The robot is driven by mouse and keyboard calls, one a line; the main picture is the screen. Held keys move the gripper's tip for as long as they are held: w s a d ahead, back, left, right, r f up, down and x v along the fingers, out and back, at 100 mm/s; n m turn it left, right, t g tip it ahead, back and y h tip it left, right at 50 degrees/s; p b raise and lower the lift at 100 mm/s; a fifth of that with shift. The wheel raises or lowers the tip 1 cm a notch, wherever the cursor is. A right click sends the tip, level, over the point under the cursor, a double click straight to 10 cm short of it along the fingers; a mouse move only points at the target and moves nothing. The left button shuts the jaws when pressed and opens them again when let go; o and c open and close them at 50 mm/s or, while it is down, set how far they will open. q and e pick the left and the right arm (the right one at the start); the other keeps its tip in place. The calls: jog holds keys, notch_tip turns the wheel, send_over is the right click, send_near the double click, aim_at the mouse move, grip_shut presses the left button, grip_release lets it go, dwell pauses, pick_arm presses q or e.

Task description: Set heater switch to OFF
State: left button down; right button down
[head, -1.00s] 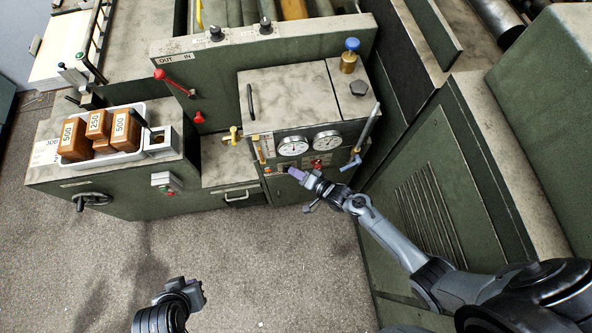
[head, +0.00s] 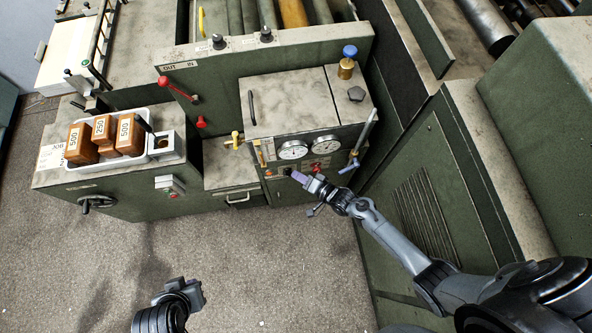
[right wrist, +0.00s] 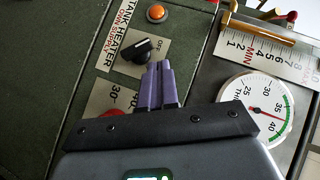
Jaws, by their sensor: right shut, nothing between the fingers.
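The heater switch is a black rotary knob (right wrist: 138,50) on the green panel, in the right wrist view, beside a "TANK HEATER OWN SUPPLY" label (right wrist: 122,32). An "OFF" mark (right wrist: 163,46) is printed to the right of the knob. I cannot tell for certain where the knob points. My right gripper (right wrist: 157,68) is shut, its purple fingers together and empty, with the tips close below the knob's right side; contact is unclear. In the head view the right gripper (head: 296,175) is at the panel's lower front and hides part of it. My left gripper (head: 192,291) hangs over the floor, far from the panel.
An orange lamp (right wrist: 156,13) sits above the knob, and a red part (right wrist: 110,114) below it. A dial gauge (right wrist: 257,112) and a brass-framed scale (right wrist: 270,42) are to the right. The floor in front is clear.

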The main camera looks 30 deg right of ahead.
jog(key=shift+p+v, duration=1.65)
jog(key=shift+v, duration=1.2)
